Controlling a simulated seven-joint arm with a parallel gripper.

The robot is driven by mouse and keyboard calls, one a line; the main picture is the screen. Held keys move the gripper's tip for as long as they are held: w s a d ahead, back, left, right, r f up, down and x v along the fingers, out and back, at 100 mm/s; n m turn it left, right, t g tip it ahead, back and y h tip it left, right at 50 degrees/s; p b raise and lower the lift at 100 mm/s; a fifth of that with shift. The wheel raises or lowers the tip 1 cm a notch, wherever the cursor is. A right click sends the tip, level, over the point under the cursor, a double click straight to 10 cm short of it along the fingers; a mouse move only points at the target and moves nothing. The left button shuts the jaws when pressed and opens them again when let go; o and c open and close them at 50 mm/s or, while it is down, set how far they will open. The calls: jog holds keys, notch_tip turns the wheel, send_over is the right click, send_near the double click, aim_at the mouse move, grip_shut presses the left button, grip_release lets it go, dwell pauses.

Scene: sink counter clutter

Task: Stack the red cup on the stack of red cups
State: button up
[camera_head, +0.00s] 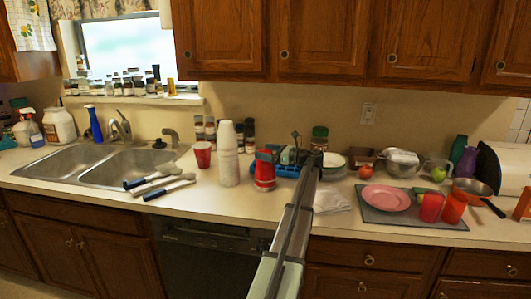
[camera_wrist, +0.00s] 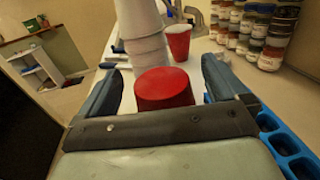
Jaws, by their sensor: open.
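A red cup stack (camera_head: 264,177) stands upside down on the counter, with pale bands showing between its layers in the head view. In the wrist view its round red base (camera_wrist: 165,88) lies between the two fingers of my gripper (camera_wrist: 161,66). The fingers are open, with a gap on each side of it. A single red cup (camera_head: 203,155) with a white rim stands upright by the sink; it also shows beyond the stack in the wrist view (camera_wrist: 179,43).
A tall white cup stack (camera_head: 228,160) stands between the single red cup and the red stack. Blue-handled utensils (camera_head: 160,187) lie at the sink's right edge. A blue rack (camera_wrist: 290,145) is right of my gripper. Spice jars (camera_wrist: 262,35) stand along the wall.

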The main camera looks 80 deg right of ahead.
jog(key=v, duration=1.3)
